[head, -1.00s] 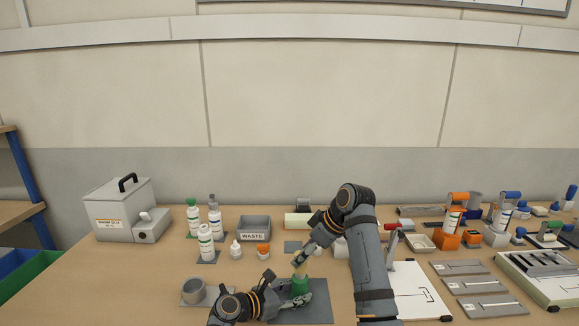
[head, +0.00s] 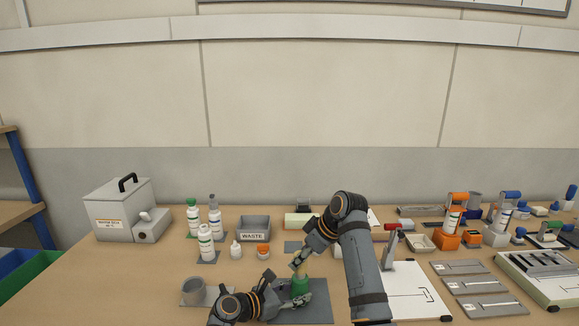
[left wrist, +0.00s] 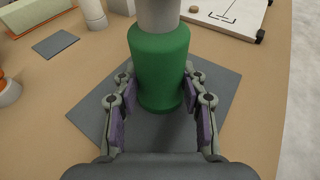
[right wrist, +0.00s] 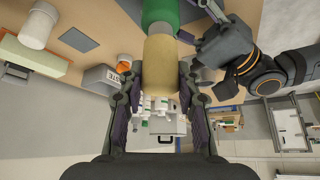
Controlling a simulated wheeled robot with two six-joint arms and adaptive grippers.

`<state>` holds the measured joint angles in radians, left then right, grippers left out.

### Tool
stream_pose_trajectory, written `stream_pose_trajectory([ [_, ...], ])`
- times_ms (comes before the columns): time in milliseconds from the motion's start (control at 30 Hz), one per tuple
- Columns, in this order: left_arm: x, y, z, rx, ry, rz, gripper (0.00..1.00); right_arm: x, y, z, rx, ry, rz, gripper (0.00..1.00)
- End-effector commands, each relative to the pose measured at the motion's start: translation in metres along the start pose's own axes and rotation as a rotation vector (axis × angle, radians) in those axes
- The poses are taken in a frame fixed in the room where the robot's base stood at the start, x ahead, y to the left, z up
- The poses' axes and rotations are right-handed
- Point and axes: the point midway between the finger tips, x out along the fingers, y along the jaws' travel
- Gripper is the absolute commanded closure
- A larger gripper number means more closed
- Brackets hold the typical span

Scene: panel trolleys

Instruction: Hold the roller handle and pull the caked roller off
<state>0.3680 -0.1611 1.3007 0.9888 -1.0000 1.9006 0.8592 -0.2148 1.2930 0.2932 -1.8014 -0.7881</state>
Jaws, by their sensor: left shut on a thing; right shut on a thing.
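The roller stands upright on a dark grey mat (left wrist: 220,90). Its green handle (left wrist: 160,65) is in the left wrist view, with a pale grey part above it. My left gripper (left wrist: 160,112) is shut around the green handle from the side, near the mat. The tan caked roller (right wrist: 159,65) is in the right wrist view, in line with the pale grey part and the green handle (right wrist: 162,10). My right gripper (right wrist: 160,88) is shut on the tan roller. In the head view, my right gripper (head: 300,264) is just above my left gripper (head: 299,297).
A grey bin labelled WASTE (head: 254,228) stands behind, to the left. Several bottles (head: 206,243) and a grey cup (head: 194,291) are left of my grippers. Bare table lies at the front left.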

Motion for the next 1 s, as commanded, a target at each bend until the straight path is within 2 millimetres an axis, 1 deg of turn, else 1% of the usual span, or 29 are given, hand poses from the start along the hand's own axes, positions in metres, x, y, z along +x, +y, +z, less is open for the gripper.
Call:
stream_pose_trajectory([
  [33,0.0,-0.001,-0.003,-0.002,0.004,-0.002,0.96,0.0,0.0,0.0,0.0,0.001,0.0,1.0],
  [267,0.0,-0.001,-0.003,-0.002,0.004,-0.002,0.96,-0.003,0.0,-0.002,0.0,0.001,0.001,1.0],
  [700,0.0,-0.001,-0.003,-0.002,0.004,-0.003,0.96,-0.016,0.0,-0.01,-0.001,0.001,0.001,1.0],
  [1000,0.0,-0.001,-0.003,-0.002,0.004,-0.003,0.96,-0.017,0.0,-0.011,0.0,0.001,0.0,1.0],
])
